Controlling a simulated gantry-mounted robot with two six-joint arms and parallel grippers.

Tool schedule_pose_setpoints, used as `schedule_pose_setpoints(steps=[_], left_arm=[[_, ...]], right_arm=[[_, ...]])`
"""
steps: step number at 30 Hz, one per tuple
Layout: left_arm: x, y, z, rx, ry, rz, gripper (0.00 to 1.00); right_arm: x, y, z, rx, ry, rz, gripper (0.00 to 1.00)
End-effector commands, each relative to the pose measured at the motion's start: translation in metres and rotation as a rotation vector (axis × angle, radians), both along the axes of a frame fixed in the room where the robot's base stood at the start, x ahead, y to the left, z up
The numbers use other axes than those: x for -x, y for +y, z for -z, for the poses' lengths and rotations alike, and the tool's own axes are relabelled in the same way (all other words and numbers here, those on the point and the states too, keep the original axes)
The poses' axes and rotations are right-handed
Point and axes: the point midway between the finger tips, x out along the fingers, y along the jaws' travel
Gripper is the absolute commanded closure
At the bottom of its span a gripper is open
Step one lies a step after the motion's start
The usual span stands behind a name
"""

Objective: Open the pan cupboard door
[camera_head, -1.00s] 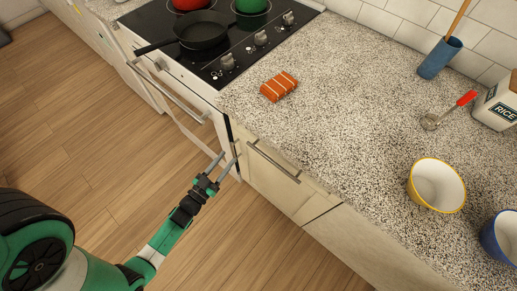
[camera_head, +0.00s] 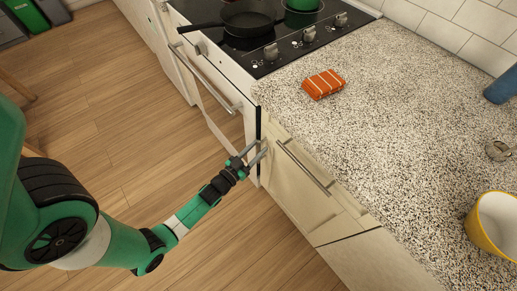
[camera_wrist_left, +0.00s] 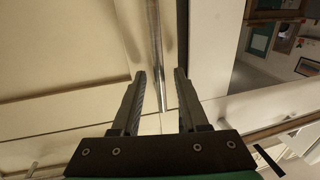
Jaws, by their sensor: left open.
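The cream cupboard front (camera_head: 292,195) is shut, below the counter and right of the oven. Its upper part carries a bar handle (camera_head: 304,168). My left gripper (camera_head: 259,154) is open at the left edge of this front, near the oven side. In the left wrist view, a slim metal bar handle (camera_wrist_left: 156,45) runs down a cream panel (camera_wrist_left: 70,50). Its lower end shows between the open fingers (camera_wrist_left: 160,75), with gaps on both sides. I cannot tell how deep it sits between them. My right gripper is not in view.
The oven (camera_head: 222,125) with its long handle stands left of the cupboard, under the black hob (camera_head: 280,45) with a dark pan (camera_head: 245,18). On the speckled counter (camera_head: 400,110) lie an orange striped packet (camera_head: 323,84) and a yellow bowl (camera_head: 493,225). The wooden floor (camera_head: 120,140) is clear.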

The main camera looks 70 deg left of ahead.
Motion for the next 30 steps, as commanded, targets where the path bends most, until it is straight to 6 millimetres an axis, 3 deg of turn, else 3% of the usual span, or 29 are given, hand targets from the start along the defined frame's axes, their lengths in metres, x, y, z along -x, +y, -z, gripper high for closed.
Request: schedule_pose_setpoints(steps=[11, 18, 30], left_arm=[[-0.0085, 0.0045, -0.0001, 0.001, 0.000, 0.000, 0.58], [-0.0083, 0.0044, -0.0001, 0.000, 0.001, 0.000, 1.00], [-0.0082, 0.0043, -0.0001, 0.000, 0.001, 0.000, 1.00]], right_arm=[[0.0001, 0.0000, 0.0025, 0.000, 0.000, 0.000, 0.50], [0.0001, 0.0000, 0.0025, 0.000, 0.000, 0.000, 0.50], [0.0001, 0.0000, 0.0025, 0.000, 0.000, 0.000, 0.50]])
